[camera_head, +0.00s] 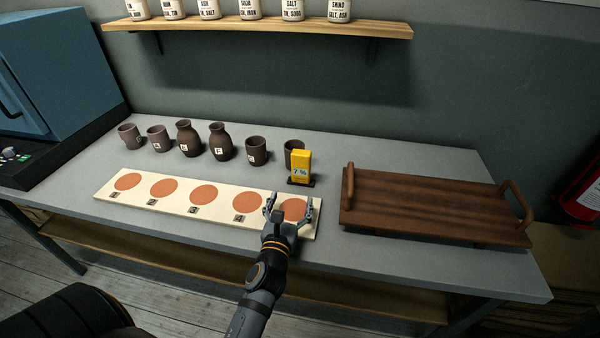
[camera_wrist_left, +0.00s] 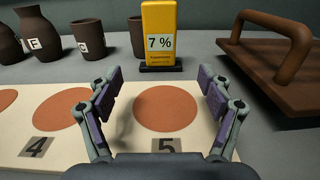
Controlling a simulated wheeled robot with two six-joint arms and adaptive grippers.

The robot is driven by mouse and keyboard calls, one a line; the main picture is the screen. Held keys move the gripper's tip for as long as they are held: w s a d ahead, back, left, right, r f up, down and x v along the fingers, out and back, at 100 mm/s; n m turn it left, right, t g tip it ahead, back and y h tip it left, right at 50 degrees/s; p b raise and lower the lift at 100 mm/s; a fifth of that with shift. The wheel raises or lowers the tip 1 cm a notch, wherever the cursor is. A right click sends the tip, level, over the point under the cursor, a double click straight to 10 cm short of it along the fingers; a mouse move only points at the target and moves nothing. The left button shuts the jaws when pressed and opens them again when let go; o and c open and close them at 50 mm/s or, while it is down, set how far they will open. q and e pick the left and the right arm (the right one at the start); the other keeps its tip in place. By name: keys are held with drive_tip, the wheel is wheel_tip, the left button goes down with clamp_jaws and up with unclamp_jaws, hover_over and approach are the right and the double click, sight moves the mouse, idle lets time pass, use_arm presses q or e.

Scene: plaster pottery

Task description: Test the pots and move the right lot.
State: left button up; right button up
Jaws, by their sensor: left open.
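Several brown clay pots stand in a row at the back of the table: cups such as this one (camera_head: 257,151) and two narrow-necked vases (camera_head: 220,142) (camera_wrist_left: 41,38), the right one labelled F. A yellow meter (camera_head: 301,166) reading 7 % stands on a dark base in front of the rightmost cup (camera_head: 293,149), partly hiding it. A cream board (camera_head: 170,203) has orange discs numbered 1 to 5, all bare. My left gripper (camera_head: 290,204) is open and empty over disc 5 (camera_wrist_left: 166,108), short of the meter (camera_wrist_left: 159,35). My right gripper is not in view.
A brown wooden tray (camera_head: 430,205) with two raised handles stands empty at the right of the table. A shelf (camera_head: 260,29) with labelled jars hangs above. A blue cabinet (camera_head: 60,65) is at the left, a red extinguisher (camera_head: 580,195) at the far right.

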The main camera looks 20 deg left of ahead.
sight(300, 168)
use_arm(q)
drive_tip(key=w+r+p, duration=0.2)
drive_tip(key=w+p, duration=0.1)
drive_tip(key=p, duration=0.3)
drive_tip(key=shift+a+r, duration=0.1)
drive_tip(key=shift+r, duration=0.25)
drive_tip(key=shift+w, duration=0.25)
drive_tip(key=shift+w+a+f, duration=0.1)
drive_tip(key=shift+w+f, duration=0.1)
drive_tip(key=shift+f, duration=0.1)
drive_tip(key=x, duration=0.4)
drive_tip(key=shift+w+a+f+p, duration=0.1)
drive_tip(key=shift+w+a+p, duration=0.05)
drive_tip(key=shift+w+p, duration=0.25)
drive_tip(key=x, duration=0.3)
drive_tip(key=f+x, duration=0.1)
drive_tip(key=x, duration=0.1)
drive_tip(key=shift+w+a, duration=0.2)
drive_tip(key=shift+a, duration=0.1)
drive_tip(key=shift+s+r, duration=0.15)
drive_tip(key=shift+r, duration=0.05)
drive_tip(key=shift+c, duration=1.3)
drive_tip(key=c, duration=1.3)
drive_tip(key=shift+o, duration=0.2)
